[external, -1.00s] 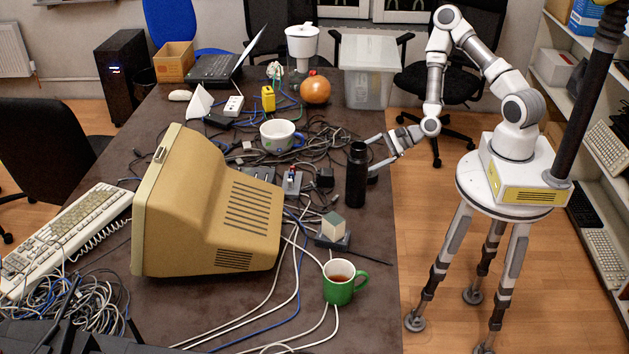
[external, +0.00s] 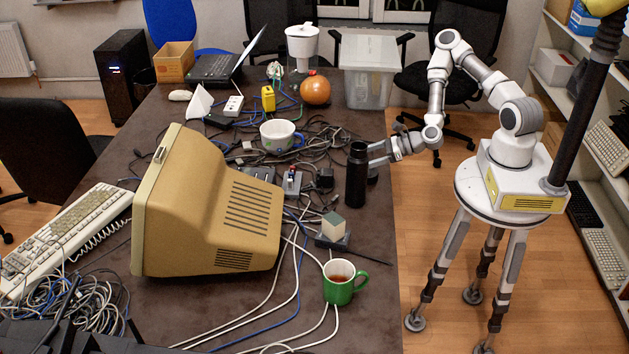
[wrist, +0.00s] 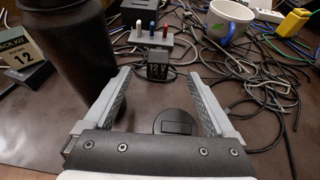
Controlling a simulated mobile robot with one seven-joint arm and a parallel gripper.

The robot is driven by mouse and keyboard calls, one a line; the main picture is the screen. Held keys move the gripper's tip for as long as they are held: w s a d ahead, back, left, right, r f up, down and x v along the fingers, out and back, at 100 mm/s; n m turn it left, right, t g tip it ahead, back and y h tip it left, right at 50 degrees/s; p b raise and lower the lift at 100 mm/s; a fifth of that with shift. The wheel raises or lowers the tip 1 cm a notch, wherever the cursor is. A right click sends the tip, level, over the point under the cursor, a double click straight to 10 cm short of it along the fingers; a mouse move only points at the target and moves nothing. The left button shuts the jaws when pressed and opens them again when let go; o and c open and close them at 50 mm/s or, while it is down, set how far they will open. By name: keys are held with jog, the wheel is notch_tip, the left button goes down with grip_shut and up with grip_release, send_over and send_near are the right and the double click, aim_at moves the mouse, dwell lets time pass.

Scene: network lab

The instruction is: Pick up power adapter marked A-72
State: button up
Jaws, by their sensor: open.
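A small black power adapter (wrist: 157,66) with "12 V" printed on its face stands on the table, beyond my fingertips in the wrist view. In the external view a black adapter (external: 325,178) stands left of the black bottle. I cannot read A-72 on anything. My gripper (wrist: 160,78) is open and empty, its two fingers spread either side of the line to the adapter. In the external view my gripper (external: 373,155) is at the table's right edge, just right of the bottle. A dark round object (wrist: 175,122) lies between the fingers, lower down; its identity is unclear.
The tall black bottle (wrist: 72,50) stands close left of my fingers. Behind the adapter are a grey block with coloured tops (wrist: 152,36), a white cup (wrist: 228,20) and tangled cables (wrist: 250,70).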

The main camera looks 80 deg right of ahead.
aim_at(320, 173)
jog(key=shift+w+a+f+b, duration=0.2)
jog(key=shift+w+f+b, duration=0.3)
jog(key=shift+b, duration=1.3)
jog(key=b+x, duration=0.2)
jog(key=x, duration=0.7)
jog(key=shift+w+a+r, duration=0.1)
jog(key=shift+w, duration=0.15)
jog(key=shift+b+x, duration=0.5)
jog(key=shift+x, duration=2.15)
jog(key=shift+s, duration=0.1)
grip_shut()
